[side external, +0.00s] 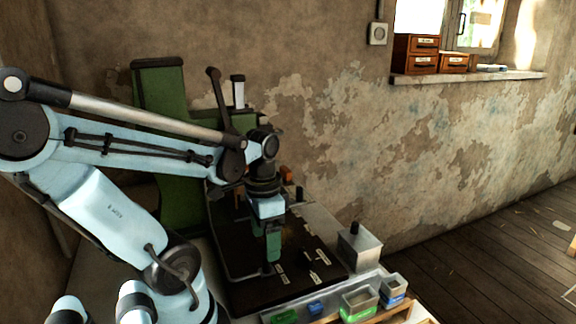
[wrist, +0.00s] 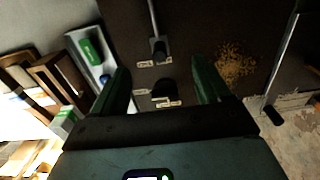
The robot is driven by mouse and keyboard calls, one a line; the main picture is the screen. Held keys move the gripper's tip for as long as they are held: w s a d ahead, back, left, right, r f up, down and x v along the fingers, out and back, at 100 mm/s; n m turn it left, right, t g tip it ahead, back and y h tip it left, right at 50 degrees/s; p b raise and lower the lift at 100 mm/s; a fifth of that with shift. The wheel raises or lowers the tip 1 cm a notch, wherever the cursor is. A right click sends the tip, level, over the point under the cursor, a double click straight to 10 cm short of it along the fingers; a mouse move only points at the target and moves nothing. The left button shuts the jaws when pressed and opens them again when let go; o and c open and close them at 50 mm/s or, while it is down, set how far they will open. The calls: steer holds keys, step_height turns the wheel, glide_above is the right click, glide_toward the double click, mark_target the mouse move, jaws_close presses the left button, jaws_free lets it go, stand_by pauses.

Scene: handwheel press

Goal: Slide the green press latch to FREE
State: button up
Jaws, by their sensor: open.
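The press has a tall green frame (side external: 158,130) at the back and a dark base plate (side external: 245,292) with several small pale labels, too small to read. I cannot make out a green latch for certain. My gripper (side external: 273,254) points down over the plate, its green fingers seen nearly edge-on. In the wrist view my gripper (wrist: 162,76) is open, with nothing held between its fingers. A black knob (wrist: 163,90) with pale labels beside it shows between the fingers. A second black knob (wrist: 158,48) sits on a metal rod just beyond. Contact cannot be told.
A grey tray at the front holds a green piece (side external: 285,316) and a blue piece (side external: 316,307). Small bins (side external: 359,303) and a metal box (side external: 359,248) stand to the right. A rod with a black end (wrist: 272,115) lies right of my fingers, beyond a yellowish patch of crumbs (wrist: 235,62).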

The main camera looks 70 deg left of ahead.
mark_target(272, 282)
steer(key=shift+f, duration=3.25)
steer(key=shift+c, duration=0.2)
steer(key=c, duration=1.3)
steer(key=shift+d, duration=1.5)
steer(key=shift+c, duration=0.2)
steer(key=o, duration=1.5)
steer(key=shift+c, duration=0.2)
